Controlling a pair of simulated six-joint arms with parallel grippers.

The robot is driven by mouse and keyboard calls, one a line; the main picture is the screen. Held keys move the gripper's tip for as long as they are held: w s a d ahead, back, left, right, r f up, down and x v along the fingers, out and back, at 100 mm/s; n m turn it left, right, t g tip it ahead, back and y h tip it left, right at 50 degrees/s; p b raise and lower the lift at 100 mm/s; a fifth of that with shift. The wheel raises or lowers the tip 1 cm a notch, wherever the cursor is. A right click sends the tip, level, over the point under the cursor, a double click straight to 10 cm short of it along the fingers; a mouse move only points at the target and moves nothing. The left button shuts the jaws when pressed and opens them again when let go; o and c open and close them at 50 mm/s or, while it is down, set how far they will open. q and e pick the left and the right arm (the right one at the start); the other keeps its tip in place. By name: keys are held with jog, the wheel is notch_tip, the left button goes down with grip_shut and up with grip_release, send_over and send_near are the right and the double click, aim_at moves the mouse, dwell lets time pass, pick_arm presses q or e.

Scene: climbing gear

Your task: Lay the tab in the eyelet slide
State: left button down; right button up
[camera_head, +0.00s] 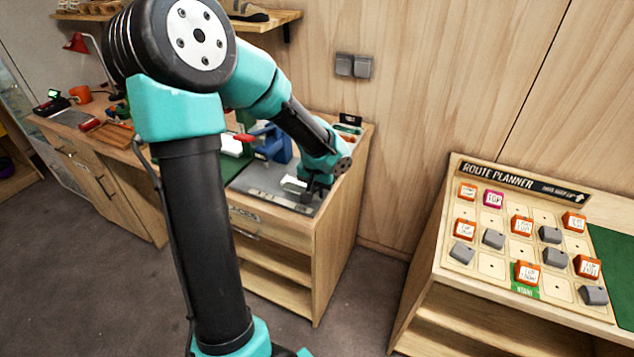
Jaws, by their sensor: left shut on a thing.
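My left gripper (310,193) is low over the grey top of the workbench cabinet (268,184), near its front right corner. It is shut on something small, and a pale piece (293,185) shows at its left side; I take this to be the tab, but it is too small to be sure. A blue press-like device (272,143) with a red part stands behind and left of the gripper. I cannot make out the eyelet slide clearly. My left arm hides part of the bench. My right gripper is not in view.
A route planner board (520,240) with orange, grey and magenta blocks stands on a separate wooden stand at right. A long desk (90,130) with a red lamp (78,43) and orange mug (81,94) is at left. Open floor (345,300) lies between bench and stand.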

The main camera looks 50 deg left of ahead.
pick_arm(q)
jog(key=w+a, duration=0.4)
jog(key=a, duration=0.1)
jog(key=shift+w+f, duration=0.25)
jog(key=shift+f, duration=0.05)
jog(key=shift+a, duration=0.1)
jog(key=shift+w+a, duration=0.25)
jog(key=shift+f, duration=1.8)
jog(key=shift+f, duration=0.1)
jog(key=c, duration=1.1)
grip_release()
jog(key=shift+o, duration=0.2)
notch_tip(320, 180, up, 12)
jog(key=s, duration=0.1)
jog(key=shift+s+d, duration=0.15)
jog(key=shift+d, duration=0.1)
